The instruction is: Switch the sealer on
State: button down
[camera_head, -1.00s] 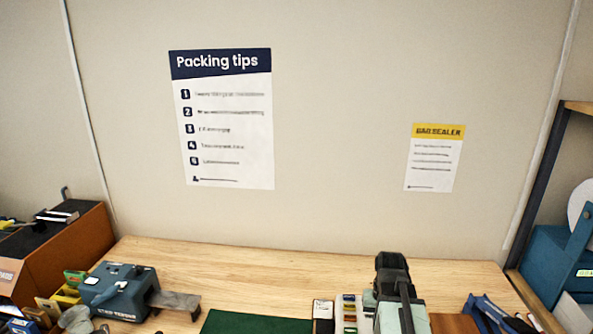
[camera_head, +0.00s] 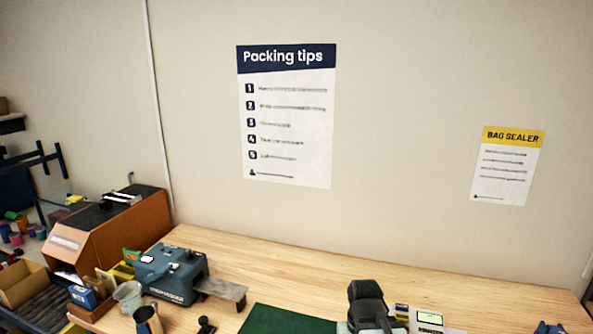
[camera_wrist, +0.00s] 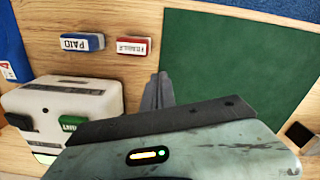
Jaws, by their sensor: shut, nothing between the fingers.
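A blue-grey machine (camera_head: 172,275) stands at the back left of the bench in the head view. It has a pale patch on its top and a metal plate at its right. It may be the sealer; its lettering is too blurred to be sure, and I cannot tell whether it is on. My gripper shows in the head view only from behind as a dark and pale housing (camera_head: 367,303). In the wrist view my gripper's grey fingers (camera_wrist: 158,92) are shut and empty above the bench, beside the green mat (camera_wrist: 240,60).
A white device (camera_wrist: 75,95) with a green button sits near my gripper, by stamps marked PAID (camera_wrist: 82,42) and FRAGILE (camera_wrist: 133,46). An orange dark-topped unit (camera_head: 120,235), cups (camera_head: 128,296) and small boxes crowd the left. A BAG SEALER notice (camera_head: 507,165) hangs on the wall. The back strip of bench is clear.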

jog(key=w+d+r+p, duration=0.1)
jog(key=d+r+p, duration=0.6)
jog(key=d, duration=0.2)
jog(key=shift+m, duration=0.9)
jog(key=s+d, duration=0.1)
jog(key=d, duration=0.4)
jog(key=s+d+r+p, duration=0.1)
jog(key=d, duration=0.4)
jog(key=s+d+r+p, duration=0.1)
jog(key=d, duration=0.4)
jog(key=shift+s, duration=0.1)
jog(key=s+d+r+m+p, duration=0.1)
jog(key=s+d+r+p, duration=0.1)
jog(key=s+d, duration=0.8)
jog(key=s+d+r+p, duration=0.2)
jog(key=s+d, duration=0.7)
jog(key=d, duration=0.6)
jog(key=shift+s+d+r+m+p, duration=0.35)
jog(key=shift+d+r+m+p, duration=0.05)
jog(key=shift+a, duration=0.1)
jog(key=shift+w+a+r, duration=0.25)
jog(key=shift+w+a, duration=0.05)
jog(key=shift+a, duration=0.35)
jog(key=shift+r+p, duration=0.1)
jog(key=shift+p, duration=0.25)
